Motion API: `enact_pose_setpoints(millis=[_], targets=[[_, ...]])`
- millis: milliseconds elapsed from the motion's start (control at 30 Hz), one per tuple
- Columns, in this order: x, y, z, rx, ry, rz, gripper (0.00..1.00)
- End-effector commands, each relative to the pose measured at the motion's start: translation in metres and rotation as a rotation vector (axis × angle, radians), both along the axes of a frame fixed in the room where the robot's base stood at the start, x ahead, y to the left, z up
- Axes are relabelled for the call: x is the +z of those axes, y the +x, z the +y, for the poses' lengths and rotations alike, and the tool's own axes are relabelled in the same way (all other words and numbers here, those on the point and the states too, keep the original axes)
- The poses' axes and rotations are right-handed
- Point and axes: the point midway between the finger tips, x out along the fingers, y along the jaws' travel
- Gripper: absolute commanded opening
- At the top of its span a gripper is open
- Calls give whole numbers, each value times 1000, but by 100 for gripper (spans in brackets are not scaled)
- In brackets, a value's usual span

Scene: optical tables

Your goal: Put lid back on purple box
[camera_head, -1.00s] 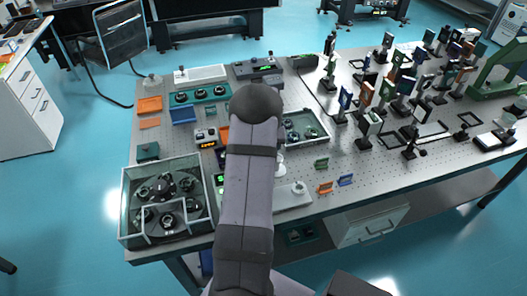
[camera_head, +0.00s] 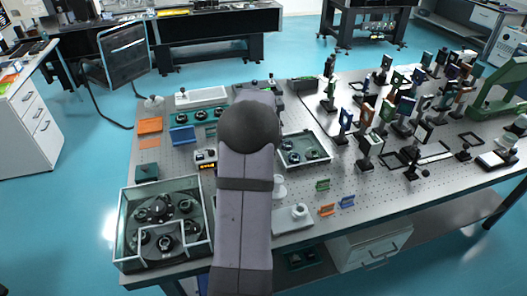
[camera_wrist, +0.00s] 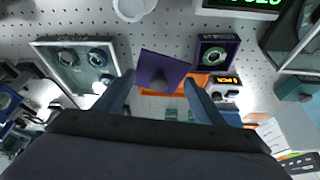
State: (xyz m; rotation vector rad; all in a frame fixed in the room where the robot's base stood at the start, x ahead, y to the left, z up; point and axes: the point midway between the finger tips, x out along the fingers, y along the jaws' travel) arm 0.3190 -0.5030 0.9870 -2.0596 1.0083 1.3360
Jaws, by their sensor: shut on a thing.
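The purple lid (camera_wrist: 163,68) is a flat square plate in the upper middle of the wrist view, seen tilted. The purple box (camera_wrist: 203,65) stands open just right of the lid, with a round lens-like part (camera_wrist: 217,56) inside. The lid is beside the box in this view and does not cover it; its height above the table is unclear. In the head view my arm hides the gripper, lid and box.
A glass-walled tray (camera_wrist: 42,56) with round mounts is left of the lid. A white cup (camera_wrist: 133,9) and a green-lit display (camera_wrist: 240,5) are at the top. Many optics posts (camera_head: 366,145) crowd the table's right.

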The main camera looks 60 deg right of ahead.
Motion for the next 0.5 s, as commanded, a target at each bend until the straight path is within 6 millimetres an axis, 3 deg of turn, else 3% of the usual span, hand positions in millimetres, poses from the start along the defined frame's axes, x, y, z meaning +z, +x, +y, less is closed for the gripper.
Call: enact_pose_setpoints(millis=[300, 500], targets=[[7, 64, 49, 275, 4, -2, 41], [3, 84, 67, 374, -3, 0, 41]])
